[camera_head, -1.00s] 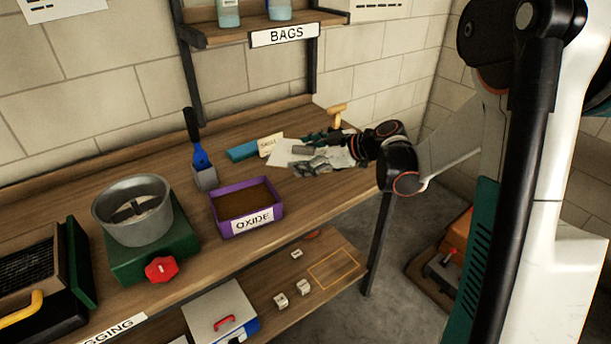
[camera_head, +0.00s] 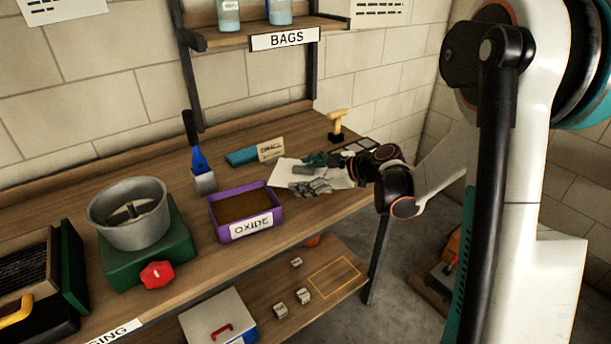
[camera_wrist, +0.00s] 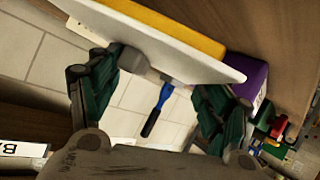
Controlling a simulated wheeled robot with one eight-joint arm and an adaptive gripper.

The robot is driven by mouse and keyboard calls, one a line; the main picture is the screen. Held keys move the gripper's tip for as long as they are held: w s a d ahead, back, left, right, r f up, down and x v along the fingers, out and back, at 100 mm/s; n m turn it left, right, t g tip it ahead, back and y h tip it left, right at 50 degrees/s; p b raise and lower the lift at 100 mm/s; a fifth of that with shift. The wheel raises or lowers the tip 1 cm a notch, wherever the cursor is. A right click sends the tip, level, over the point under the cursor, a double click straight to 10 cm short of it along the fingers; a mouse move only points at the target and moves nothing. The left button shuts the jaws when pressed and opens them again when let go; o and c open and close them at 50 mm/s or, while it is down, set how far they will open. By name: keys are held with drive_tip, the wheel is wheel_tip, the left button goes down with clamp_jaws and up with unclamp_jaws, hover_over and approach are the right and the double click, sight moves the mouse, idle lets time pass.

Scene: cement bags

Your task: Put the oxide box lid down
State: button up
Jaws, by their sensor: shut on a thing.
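The purple oxide box (camera_head: 252,229) stands open on the bench, with brown powder inside and an OXIDE label on its front. My gripper (camera_head: 312,176) is right of the box, over the right part of the bench. It is shut on a flat white slab, which I take to be the lid (camera_head: 284,174). In the wrist view the lid (camera_wrist: 190,58) stretches in front of my gripper (camera_wrist: 160,88), with a yellow strip along one side. The purple box (camera_wrist: 248,80) shows behind its end. Whether the lid touches the bench cannot be told.
A small white card (camera_head: 271,149) and a teal block (camera_head: 241,157) lie behind the lid. A yellow-handled tool (camera_head: 337,124) stands at the back right. A blue scraper (camera_head: 198,160), a metal bowl (camera_head: 133,217) and a red knob (camera_head: 157,275) are to the left.

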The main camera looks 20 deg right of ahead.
drive_tip(key=o, duration=1)
drive_tip(key=shift+r+p, duration=0.3)
drive_tip(key=shift+p, duration=0.1)
drive_tip(key=p+v, duration=0.3)
drive_tip(key=v, duration=0.9)
